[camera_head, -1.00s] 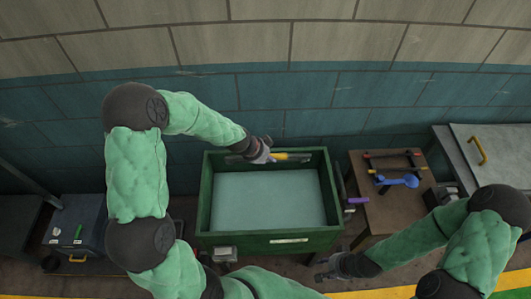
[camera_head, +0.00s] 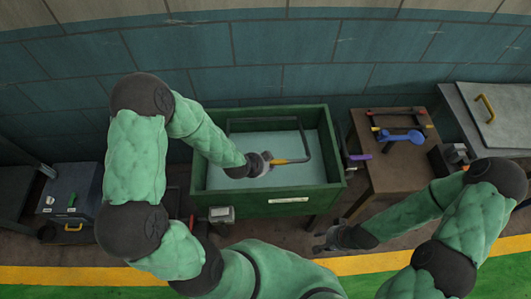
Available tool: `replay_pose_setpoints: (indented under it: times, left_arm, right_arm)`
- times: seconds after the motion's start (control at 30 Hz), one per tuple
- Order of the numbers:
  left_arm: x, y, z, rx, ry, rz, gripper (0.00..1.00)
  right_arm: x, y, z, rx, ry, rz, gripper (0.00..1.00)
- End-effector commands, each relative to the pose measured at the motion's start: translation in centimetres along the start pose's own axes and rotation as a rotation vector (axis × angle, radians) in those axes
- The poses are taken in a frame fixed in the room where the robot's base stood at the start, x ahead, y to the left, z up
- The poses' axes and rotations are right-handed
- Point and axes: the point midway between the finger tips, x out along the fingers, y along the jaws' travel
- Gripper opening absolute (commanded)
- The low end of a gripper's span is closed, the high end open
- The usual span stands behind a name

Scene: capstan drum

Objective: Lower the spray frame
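The spray frame is a thin dark bar frame (camera_head: 308,140) with a yellow handle (camera_head: 284,161). It shows tilted over the green tub (camera_head: 255,203) with the pale blue-grey inside, its far bar near the back wall. My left gripper (camera_head: 266,160) is at the left end of the yellow handle and looks shut on it; its fingers are small and partly hidden by my wrist. My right gripper (camera_head: 321,241) is empty, fingers apart, low in front of the tub's right corner and clear of it.
A brown table (camera_head: 383,172) at the right bears a blue tool (camera_head: 400,137) and a red-ended dark bar frame. A purple handle (camera_head: 360,157) sticks out at the tub's right side. A grey-blue box (camera_head: 72,190) stands at the left.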

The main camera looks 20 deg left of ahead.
Motion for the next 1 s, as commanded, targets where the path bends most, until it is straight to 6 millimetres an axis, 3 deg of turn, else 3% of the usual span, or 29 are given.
replay_pose_setpoints:
  times: [0.03, 0.1, 0.33, 0.6, 1.0]
  left_arm:
    - [1.2, 1.5, 0.5, 0.003, 0.000, 0.009, 0.00]
    - [2.1, 2.5, 0.9, 0.003, 0.000, 0.010, 0.00]
    - [4.3, 4.7, 1.8, 0.003, 0.000, 0.010, 0.00]
    - [5.6, 5.8, 2.3, 0.003, 0.000, 0.010, 0.00]
    - [5.8, 6.1, 2.4, 0.003, 0.000, 0.014, 0.00]
  right_arm:
    - [1.3, 0.5, -0.1, 0.000, 0.000, 0.000, 0.40]
    - [2.1, 0.7, -0.1, 0.000, 0.000, 0.000, 0.40]
    - [4.2, 1.5, -0.2, 0.000, 0.000, 0.000, 0.40]
    - [5.2, 1.9, -0.2, 0.000, 0.000, 0.000, 0.40]
    - [5.3, 1.9, -0.2, 0.000, 0.000, 0.000, 0.40]
